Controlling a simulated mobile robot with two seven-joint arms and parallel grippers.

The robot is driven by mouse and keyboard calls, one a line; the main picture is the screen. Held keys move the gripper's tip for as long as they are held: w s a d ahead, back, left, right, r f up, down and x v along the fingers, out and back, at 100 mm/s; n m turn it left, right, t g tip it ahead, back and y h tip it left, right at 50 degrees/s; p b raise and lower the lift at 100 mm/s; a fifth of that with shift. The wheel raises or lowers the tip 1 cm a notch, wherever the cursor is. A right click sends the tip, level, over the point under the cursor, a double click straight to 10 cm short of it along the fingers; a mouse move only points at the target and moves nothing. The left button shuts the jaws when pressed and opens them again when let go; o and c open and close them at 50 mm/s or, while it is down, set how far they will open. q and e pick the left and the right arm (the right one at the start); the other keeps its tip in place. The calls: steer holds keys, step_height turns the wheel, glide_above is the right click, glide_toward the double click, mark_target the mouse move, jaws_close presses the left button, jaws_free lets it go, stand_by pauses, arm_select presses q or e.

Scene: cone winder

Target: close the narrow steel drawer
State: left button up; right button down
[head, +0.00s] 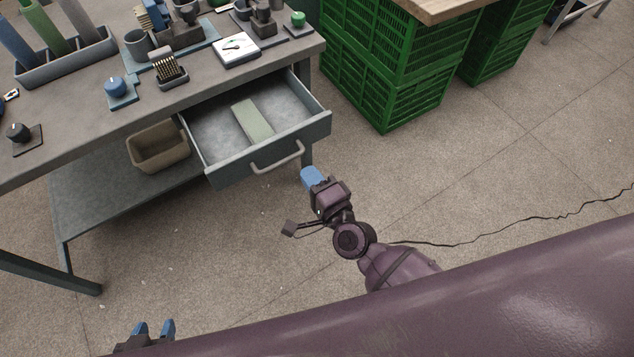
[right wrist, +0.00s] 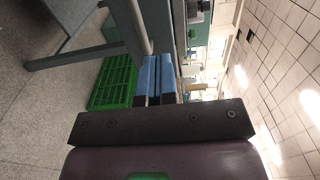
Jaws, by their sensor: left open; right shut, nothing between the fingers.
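The narrow steel drawer (head: 268,146) is pulled out from under the workbench. A pale green block (head: 252,121) lies inside it. The drawer has a bar handle (head: 278,158) on its front. My right gripper (head: 308,174) is shut and empty, just in front of the drawer, below and right of the handle in the head view; a small gap seems to separate them. In the right wrist view its blue fingers (right wrist: 157,78) are together, with a grey bar close to them on the left. My left gripper (head: 152,330) is open and empty at the bottom left, far from the drawer.
The workbench (head: 80,124) carries several tools and holders on top. A beige bin (head: 160,147) stands on its lower shelf. Green crates (head: 385,70) are stacked right of the bench.

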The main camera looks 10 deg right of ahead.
mark_target(284, 141)
steer(key=x, duration=0.9)
steer(key=shift+s+f+b, duration=0.1)
steer(key=shift+b, duration=0.2)
arm_select(q)
steer(key=shift+s+a+f, duration=0.15)
steer(key=shift+f, duration=0.1)
